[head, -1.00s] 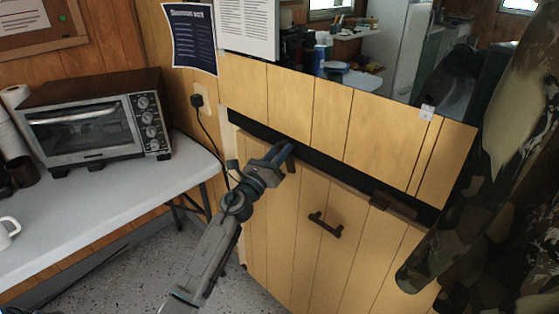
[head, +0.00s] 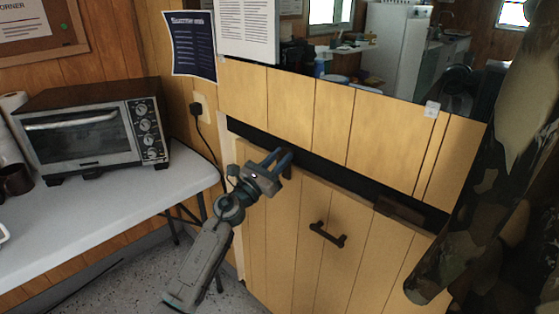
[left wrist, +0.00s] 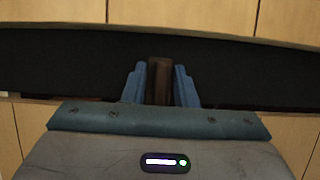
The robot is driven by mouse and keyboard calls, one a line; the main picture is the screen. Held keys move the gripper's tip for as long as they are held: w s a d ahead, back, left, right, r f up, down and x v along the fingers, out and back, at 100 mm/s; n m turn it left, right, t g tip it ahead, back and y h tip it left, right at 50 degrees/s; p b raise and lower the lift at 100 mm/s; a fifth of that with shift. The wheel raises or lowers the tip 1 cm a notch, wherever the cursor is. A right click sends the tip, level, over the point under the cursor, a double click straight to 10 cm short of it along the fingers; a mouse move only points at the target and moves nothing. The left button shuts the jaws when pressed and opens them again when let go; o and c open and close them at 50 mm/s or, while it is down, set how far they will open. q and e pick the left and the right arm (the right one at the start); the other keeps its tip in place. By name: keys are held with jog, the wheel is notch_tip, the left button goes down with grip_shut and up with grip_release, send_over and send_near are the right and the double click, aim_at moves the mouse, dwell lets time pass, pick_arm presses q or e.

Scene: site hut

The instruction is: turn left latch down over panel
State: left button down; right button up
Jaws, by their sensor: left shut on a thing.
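The left latch (left wrist: 159,80) is a small dark brown bar between my gripper's two blue fingers in the left wrist view. In the head view only a bit of the latch (head: 287,172) shows beside the fingers, at the top left of the panel. My left gripper (head: 278,160) is shut on it, and its fingertips also show in the left wrist view (left wrist: 159,88). The wooden panel (head: 310,262) stands below a dark gap, with a brown handle (head: 327,235) in its middle. My right gripper is not in view.
A second brown latch (head: 398,210) lies along the panel's top edge at right. A camouflage garment (head: 450,225) hangs over the right side. A white table (head: 95,212) with a toaster oven (head: 88,128) stands at left. A plugged-in cord (head: 203,135) hangs between.

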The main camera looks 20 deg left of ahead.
pick_arm(q)
jog(key=shift+f, duration=0.1)
jog(key=c, duration=1.5)
grip_release()
jog(key=shift+s, duration=0.1)
